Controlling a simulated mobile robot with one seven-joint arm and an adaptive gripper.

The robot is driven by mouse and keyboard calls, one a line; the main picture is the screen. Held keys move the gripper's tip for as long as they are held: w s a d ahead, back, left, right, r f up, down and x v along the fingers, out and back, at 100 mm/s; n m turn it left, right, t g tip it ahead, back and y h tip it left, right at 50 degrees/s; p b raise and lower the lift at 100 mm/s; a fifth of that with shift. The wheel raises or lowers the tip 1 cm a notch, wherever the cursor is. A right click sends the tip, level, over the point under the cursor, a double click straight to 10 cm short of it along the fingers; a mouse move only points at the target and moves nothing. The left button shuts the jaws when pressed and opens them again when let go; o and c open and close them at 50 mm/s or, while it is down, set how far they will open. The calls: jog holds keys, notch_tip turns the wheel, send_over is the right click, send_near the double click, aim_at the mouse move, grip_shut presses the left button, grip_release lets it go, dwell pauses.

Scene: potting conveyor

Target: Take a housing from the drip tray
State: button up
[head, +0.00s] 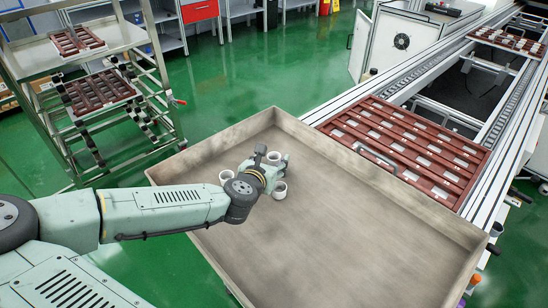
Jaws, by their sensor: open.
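The drip tray (340,240) is a large grey metal tray with raised walls, in the middle of the head view. Several small white round housings stand in its left part. One housing (279,191) is just right of my gripper, another (226,177) is to its left, and a third (273,157) shows behind it. My gripper (281,166) is over the tray close to these housings. My wrist hides most of the jaws, and I cannot see whether they touch a housing. No housing is visibly held.
A conveyor with a red-brown slotted carrier (410,147) runs along the tray's right side. A wheeled rack (95,95) with similar carriers stands at the left. The tray's front and right floor is bare. Its raised walls surround the housings.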

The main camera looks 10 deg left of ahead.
jog(key=shift+x, duration=1.3)
jog(key=shift+c, duration=0.5)
jog(key=c, duration=0.8)
